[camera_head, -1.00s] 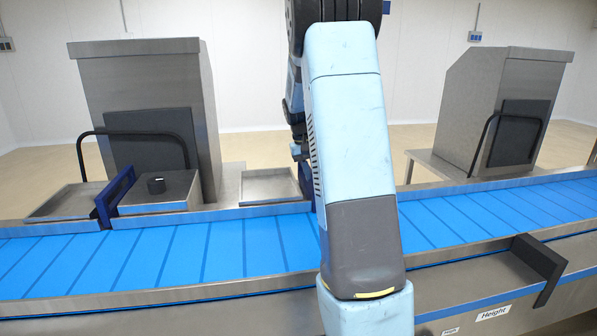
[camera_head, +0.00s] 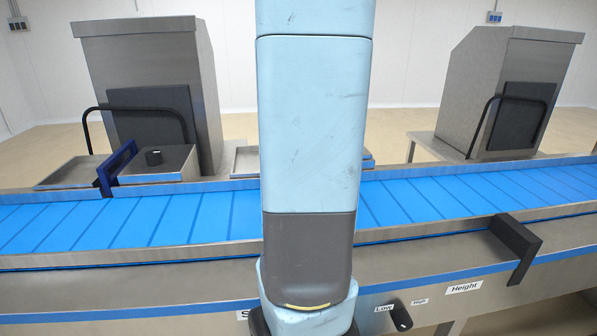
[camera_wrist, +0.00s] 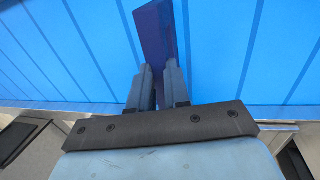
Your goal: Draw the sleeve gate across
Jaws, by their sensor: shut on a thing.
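In the wrist view my gripper (camera_wrist: 159,72) is shut on a dark blue upright plate (camera_wrist: 157,30), which I take to be the sleeve gate. The plate stands up from between the fingers, over the blue slatted belt (camera_wrist: 225,55). In the head view my arm hides the gripper and the held plate. Another dark blue gate (camera_head: 104,182) stands at the left, at the belt's far edge beside a steel tray. I cannot read a name on either gate.
The belt (camera_head: 440,199) runs across the picture between steel rails. Two steel housings (camera_head: 145,60) (camera_head: 520,65) stand behind it. A dark bracket (camera_head: 516,240) juts over the near rail at right. A black knob (camera_head: 401,318) sits below it near the "Height" label (camera_head: 464,288).

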